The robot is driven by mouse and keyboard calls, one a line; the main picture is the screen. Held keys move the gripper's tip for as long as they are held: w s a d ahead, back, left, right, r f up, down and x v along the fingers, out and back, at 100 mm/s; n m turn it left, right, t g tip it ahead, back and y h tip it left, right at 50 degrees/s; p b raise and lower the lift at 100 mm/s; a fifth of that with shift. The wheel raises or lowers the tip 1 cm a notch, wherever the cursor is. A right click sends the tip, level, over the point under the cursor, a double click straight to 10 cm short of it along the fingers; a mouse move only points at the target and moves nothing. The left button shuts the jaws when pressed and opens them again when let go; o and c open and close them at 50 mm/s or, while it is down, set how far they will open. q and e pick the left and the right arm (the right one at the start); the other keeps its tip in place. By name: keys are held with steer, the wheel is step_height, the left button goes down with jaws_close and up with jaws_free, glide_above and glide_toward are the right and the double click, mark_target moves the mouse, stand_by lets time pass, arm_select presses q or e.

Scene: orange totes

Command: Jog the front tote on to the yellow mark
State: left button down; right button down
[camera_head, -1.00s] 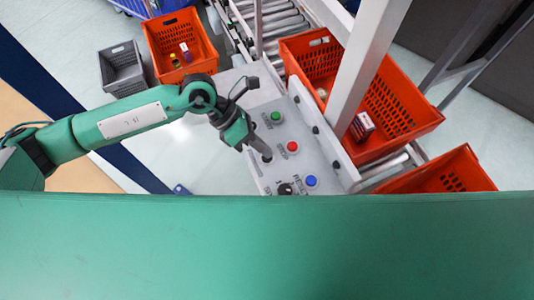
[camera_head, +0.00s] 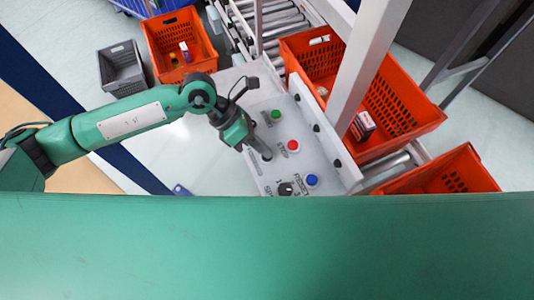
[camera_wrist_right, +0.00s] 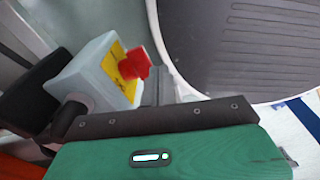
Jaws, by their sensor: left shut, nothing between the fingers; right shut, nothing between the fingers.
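An orange tote (camera_head: 408,120) sits on the roller conveyor at the right, with a small red-and-white box (camera_head: 363,125) inside. A second orange tote (camera_head: 446,172) is nearer, at the lower right, partly hidden by my green body. I see no yellow mark on the conveyor. A light grey control panel (camera_head: 270,178) holds a green button (camera_head: 276,115), a red button (camera_head: 293,145), a blue button (camera_head: 312,180) and a black knob (camera_head: 286,188). My left gripper (camera_head: 265,154) is shut, pointing down at the panel left of the red button; contact is unclear.
A grey upright post (camera_head: 362,60) stands between the panel and the far tote. An orange bin (camera_head: 178,45) and a grey bin (camera_head: 122,70) are at the back left. The right wrist view shows a red emergency-stop button (camera_wrist_right: 135,64) on a grey box.

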arm_select(q)
steer(key=shift+f+b, duration=0.5)
stand_by(0.7)
steer(key=shift+r, duration=0.1)
steer(key=shift+r+p, duration=0.35)
steer(key=shift+r, duration=0.9)
steer(key=shift+r+p, duration=1.15)
steer(key=shift+r, duration=1)
